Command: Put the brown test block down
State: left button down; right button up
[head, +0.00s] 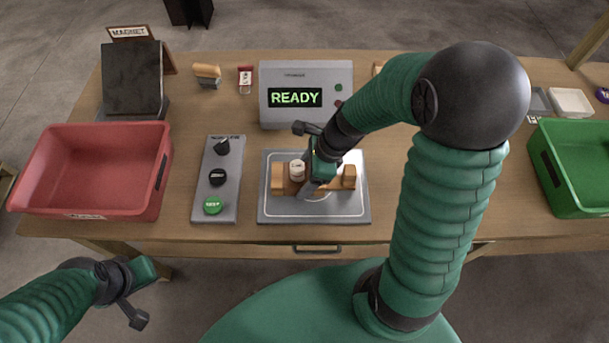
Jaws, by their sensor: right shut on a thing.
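The brown test block (278,184) is over the pale square plate (266,211) of the grey detector, in the middle of the table. My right gripper (312,182) comes from above and is shut on the block's middle, hiding that part. The block's raised right end (349,175) shows beyond the fingers. A small white round piece (297,170) shows at the block, left of the fingers. I cannot tell whether the block touches the plate. My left gripper (140,292) hangs at the lower left, off the table; its fingers are unclear.
The detector's screen (295,97) reads READY. A control panel (228,184) with a knob, a black button and a green button lies left of the plate. A red bin (95,165) is at left, a green bin (573,165) at right. Magnet stand (133,75) is back left.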

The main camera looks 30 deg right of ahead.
jog(key=shift+w+d, duration=0.15)
jog(key=shift+d, duration=0.1)
jog(key=o, duration=1.5)
jog(key=shift+o, duration=1.4)
jog(key=shift+a+r, duration=0.1)
jog(key=shift+a, duration=0.3)
jog(key=p+v, duration=0.3)
jog(key=v, duration=0.8)
jog(key=shift+d, duration=0.1)
jog(key=shift+d+r, duration=0.15)
jog(key=shift+r, duration=0.35)
